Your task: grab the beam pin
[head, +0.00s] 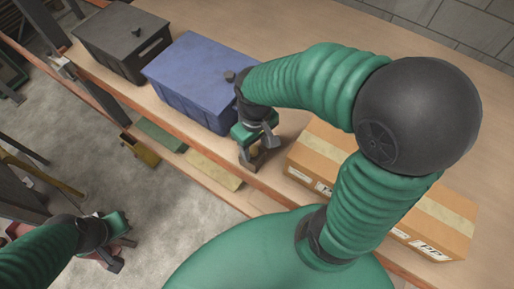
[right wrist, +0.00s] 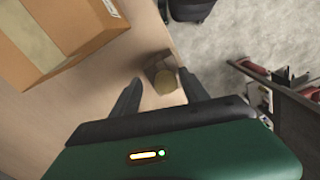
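My right gripper (head: 254,158) points down at the table's front edge, between the blue box and the cardboard box. In the right wrist view its two dark fingers (right wrist: 161,90) are spread apart. Between and just beyond their tips is a small dark piece with a round tan face (right wrist: 166,82), which seems to be the beam pin. It sits near the table edge; I cannot tell whether a finger touches it. In the head view it is mostly hidden by the gripper. My left gripper (head: 118,256) is low at the left, away from the table; its finger opening is unclear.
On the wooden table (head: 290,65) stand a blue lidded box (head: 195,80), a black lidded box (head: 120,40) and a taped cardboard box (head: 440,215). A yellow bin (head: 140,150) sits lower, beside the table. The back of the table is clear.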

